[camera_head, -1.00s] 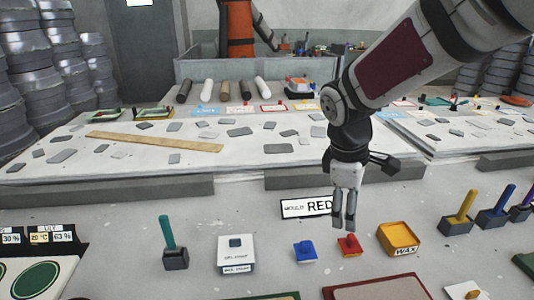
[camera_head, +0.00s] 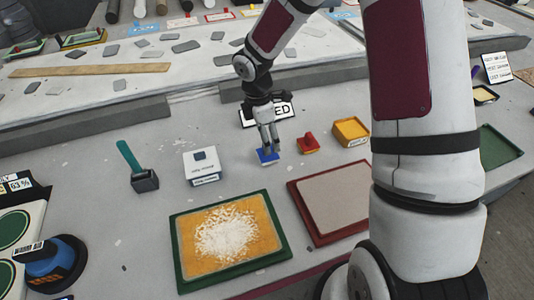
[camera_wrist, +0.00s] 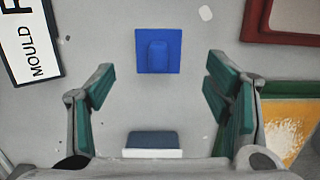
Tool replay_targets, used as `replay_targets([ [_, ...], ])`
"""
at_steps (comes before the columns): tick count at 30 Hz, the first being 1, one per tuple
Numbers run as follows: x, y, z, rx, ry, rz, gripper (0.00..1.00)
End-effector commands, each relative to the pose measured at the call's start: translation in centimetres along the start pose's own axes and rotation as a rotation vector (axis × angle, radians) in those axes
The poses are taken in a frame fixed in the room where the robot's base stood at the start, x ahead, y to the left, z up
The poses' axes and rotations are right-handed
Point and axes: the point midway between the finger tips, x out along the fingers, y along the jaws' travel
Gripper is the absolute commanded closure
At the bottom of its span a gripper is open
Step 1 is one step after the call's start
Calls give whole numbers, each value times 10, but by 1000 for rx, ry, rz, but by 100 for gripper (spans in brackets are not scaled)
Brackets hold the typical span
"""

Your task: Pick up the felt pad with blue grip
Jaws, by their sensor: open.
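The felt pad with blue grip (camera_head: 266,158) lies on the grey table, partly hidden by my gripper in the head view. In the wrist view it is a blue square with a raised block (camera_wrist: 158,52), seen from above. My gripper (camera_head: 271,147) points down over it. In the wrist view my gripper (camera_wrist: 160,78) is open and empty, with green-padded fingers on either side of the pad's line. The pad appears just past the fingertips; the remaining height gap is hard to tell.
A red-grip pad (camera_head: 308,144) and yellow wax tray (camera_head: 350,131) lie to the right, a white box (camera_head: 201,166) to the left. The MOULD sign (camera_wrist: 28,45) is behind. Red-framed (camera_head: 299,195) and green-framed moulds (camera_head: 181,258) lie in front.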

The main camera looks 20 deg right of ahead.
Motion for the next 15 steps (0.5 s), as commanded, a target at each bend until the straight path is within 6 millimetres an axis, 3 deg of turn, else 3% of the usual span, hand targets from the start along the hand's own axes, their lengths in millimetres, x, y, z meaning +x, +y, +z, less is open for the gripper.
replay_targets([
  [8, 22, 0, 0, -1, 0, -1, 28],
  [15, 54, 1, -2, -1, 0, -2, 28],
])
